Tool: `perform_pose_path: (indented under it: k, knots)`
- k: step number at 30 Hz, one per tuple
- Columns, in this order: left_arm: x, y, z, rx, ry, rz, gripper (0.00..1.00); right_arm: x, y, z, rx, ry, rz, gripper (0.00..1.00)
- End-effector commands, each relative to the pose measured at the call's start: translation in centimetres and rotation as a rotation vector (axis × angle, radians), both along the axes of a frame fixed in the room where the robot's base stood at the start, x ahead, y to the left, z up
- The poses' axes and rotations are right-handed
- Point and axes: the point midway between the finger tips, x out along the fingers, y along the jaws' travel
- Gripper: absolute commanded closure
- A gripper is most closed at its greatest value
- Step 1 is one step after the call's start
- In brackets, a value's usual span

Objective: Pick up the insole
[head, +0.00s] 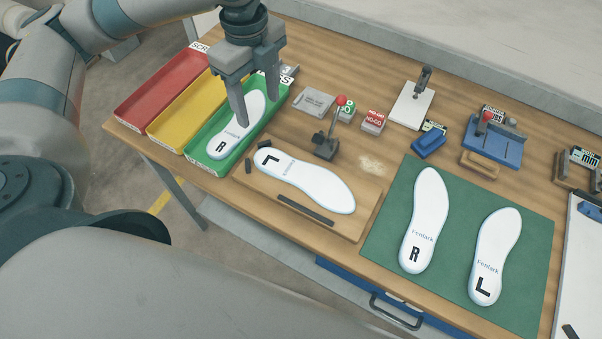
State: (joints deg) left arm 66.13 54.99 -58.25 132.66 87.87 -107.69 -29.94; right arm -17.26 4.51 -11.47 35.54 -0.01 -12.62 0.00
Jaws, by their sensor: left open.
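My left gripper (258,106) is open, its fingers pointing down over the green tray at the back left. A white insole marked R (232,137) lies in the green tray (203,152), partly hidden behind the gripper fingers. I cannot tell whether the fingers touch it. A white insole marked L (312,183) lies on a wooden board beside a red-knobbed clamp (327,140). Two more white insoles, one marked R (424,215) and one marked L (497,250), lie side by side on the green mat (390,232). My right gripper is not in view.
A yellow tray (178,117) and a red tray (155,97) stand left of the green one. GO and NO-GO blocks (374,121), a blue fixture (494,142) and a white plate with a tool (412,103) stand along the back. A clipboard (584,265) lies at right.

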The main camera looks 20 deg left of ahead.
Motion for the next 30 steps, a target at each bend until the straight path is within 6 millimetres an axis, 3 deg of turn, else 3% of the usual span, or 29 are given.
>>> perform_pose_path:
  k: [7,21,30]
  knots:
    - [-0.1,0.0,-2.5,0.001,0.004,0.000,0.43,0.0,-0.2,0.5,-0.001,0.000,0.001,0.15]
    - [-0.1,0.0,-10.5,0.001,0.004,0.001,0.43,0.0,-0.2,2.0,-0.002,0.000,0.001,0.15]
    - [0.0,0.0,-12.1,0.001,-0.001,0.000,0.43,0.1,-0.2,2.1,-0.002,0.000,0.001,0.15]
